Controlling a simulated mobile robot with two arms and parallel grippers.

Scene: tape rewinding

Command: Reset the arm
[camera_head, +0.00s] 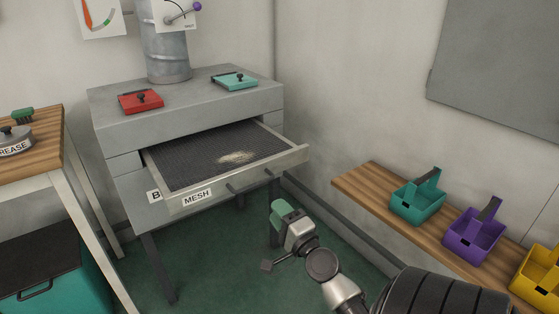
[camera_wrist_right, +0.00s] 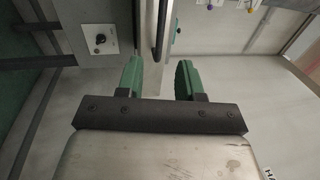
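My right gripper (camera_head: 284,212) is in the lower middle of the head view, just in front of and below the open mesh drawer. In the right wrist view its two green fingers (camera_wrist_right: 160,80) stand apart with nothing held between them. The drawer front and a dark handle (camera_wrist_right: 161,35) show beyond the fingers. The mesh drawer (camera_head: 197,197), labelled MESH, is pulled out of the grey cabinet (camera_head: 186,118). A pale heap of powder (camera_head: 236,157) lies on its dark mesh. My left gripper is not in view.
A wooden shelf (camera_head: 350,182) on the right carries teal (camera_head: 416,205), purple (camera_head: 473,237) and yellow (camera_head: 540,277) bins. A wooden table (camera_head: 45,148) with a grease tin (camera_head: 14,140) stands left. A teal chest (camera_head: 50,285) is beneath it. Red (camera_head: 141,103) and teal (camera_head: 234,82) lids lie on the cabinet.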

